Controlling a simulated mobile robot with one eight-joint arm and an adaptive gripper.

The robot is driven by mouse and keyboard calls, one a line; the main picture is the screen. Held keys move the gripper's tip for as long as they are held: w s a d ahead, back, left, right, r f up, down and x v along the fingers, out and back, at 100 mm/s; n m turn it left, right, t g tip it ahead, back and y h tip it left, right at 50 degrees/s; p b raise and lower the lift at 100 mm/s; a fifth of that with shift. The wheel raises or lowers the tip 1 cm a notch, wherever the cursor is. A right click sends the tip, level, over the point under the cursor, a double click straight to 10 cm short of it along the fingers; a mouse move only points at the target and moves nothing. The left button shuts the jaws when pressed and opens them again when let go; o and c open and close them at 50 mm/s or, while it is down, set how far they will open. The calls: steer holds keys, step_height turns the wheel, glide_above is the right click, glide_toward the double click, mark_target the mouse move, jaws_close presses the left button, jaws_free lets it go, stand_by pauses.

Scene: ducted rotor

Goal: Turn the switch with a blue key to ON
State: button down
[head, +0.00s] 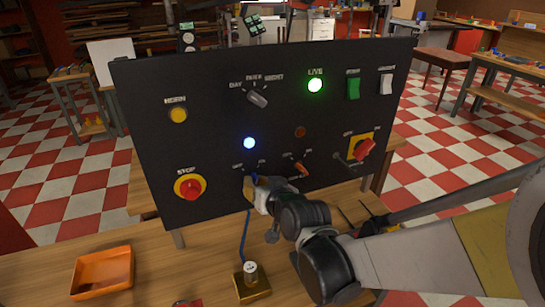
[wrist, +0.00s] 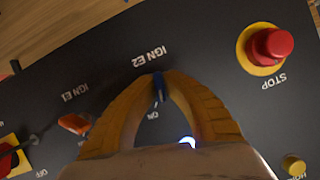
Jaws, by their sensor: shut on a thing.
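The blue key (wrist: 158,90) sits in the IGN E2 switch on the black panel (head: 220,110). My gripper (wrist: 157,82) has its two tan fingers closed on it, one on each side. In the wrist view the key's handle lies nearly upright, its lower end near the word ON. The fingers hide part of the switch and its other marking. In the head view my gripper (head: 251,186) is at the panel's lower middle, and the key is mostly hidden. The blue lamp (head: 249,143) above the switch is lit.
An orange key (head: 300,168) is in the neighbouring IGN E1 switch. A red rotary handle (head: 365,149) is farther right, and a red STOP button (head: 190,187) is left. A blue cord (head: 244,235) runs down to a brass block (head: 252,287). An orange tray (head: 102,271) lies left.

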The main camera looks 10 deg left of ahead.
steer(key=m+y+b, duration=0.1)
steer(key=m+y, duration=0.1)
steer(key=m, duration=0.1)
steer(key=shift+g, duration=0.3)
steer(key=shift+m+b, duration=0.3)
stand_by(0.3)
steer(key=c, duration=1.5)
jaws_free()
steer(key=v, duration=1.2)
steer(key=shift+d+f, duration=0.1)
